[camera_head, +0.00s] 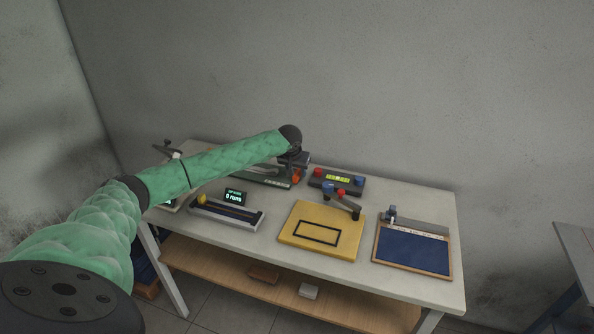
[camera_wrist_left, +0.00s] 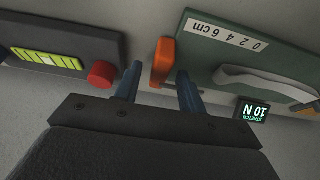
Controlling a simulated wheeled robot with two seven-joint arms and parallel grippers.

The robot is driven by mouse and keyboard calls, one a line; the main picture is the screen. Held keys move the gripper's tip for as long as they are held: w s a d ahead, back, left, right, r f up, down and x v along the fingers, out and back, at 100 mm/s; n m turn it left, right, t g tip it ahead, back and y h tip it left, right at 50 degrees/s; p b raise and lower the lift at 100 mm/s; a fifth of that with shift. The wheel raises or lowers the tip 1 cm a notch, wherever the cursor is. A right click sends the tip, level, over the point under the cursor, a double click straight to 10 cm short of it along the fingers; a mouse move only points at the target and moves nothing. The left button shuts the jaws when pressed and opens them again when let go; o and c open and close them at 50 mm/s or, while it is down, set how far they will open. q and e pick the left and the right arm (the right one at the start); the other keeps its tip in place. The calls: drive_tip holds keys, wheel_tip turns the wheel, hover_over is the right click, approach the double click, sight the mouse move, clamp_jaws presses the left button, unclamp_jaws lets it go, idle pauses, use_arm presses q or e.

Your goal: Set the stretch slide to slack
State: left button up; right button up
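The stretch slide is a green device (camera_head: 262,181) at the back of the table; it also shows in the left wrist view (camera_wrist_left: 245,62). My left gripper (camera_wrist_left: 158,82) is open, one finger on each side of the orange handle, with a gap on the left. Contact on the right is unclear. In the head view my arm partly hides the device. My right gripper is not in view.
A dark box (camera_head: 337,181) with red and blue knobs stands close right of the slide. A yellow board (camera_head: 295,239), a blue panel (camera_head: 410,250) and a grey slider unit (camera_head: 226,215) with a yellow knob lie nearer. Bare table separates them.

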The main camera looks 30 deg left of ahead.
sight(285, 177)
use_arm(q)
drive_tip(key=shift+x, duration=0.9)
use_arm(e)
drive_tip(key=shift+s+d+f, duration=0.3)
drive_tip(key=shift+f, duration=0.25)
